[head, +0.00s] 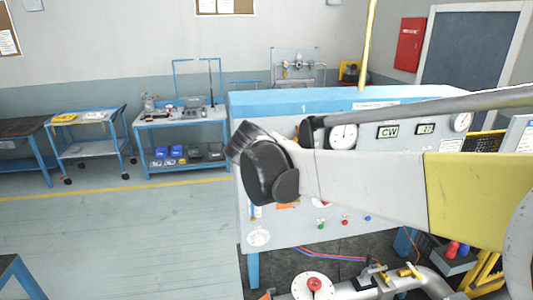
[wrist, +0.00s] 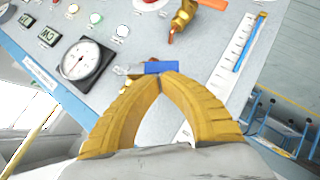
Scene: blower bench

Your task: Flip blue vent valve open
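The blue vent valve handle (wrist: 161,67) shows in the wrist view as a short blue lever, lying roughly level in the picture, with a silver part at its left end and brass below. My gripper (wrist: 161,75) has yellow ribbed fingers whose tips meet right at the handle's lower edge. The fingers look shut, with the handle just beyond the tips; I cannot tell whether they touch it. In the head view my arm covers the middle of the blower bench panel (head: 290,236), and the blue valve and my fingertips are hidden.
A brass valve (wrist: 183,15) with an orange handle (wrist: 213,4) is above the blue one. A round gauge (wrist: 82,60) sits left of it, and a scale strip (wrist: 240,48) right. In the head view, pipework with a red-knobbed disc (head: 314,285) stands below the panel.

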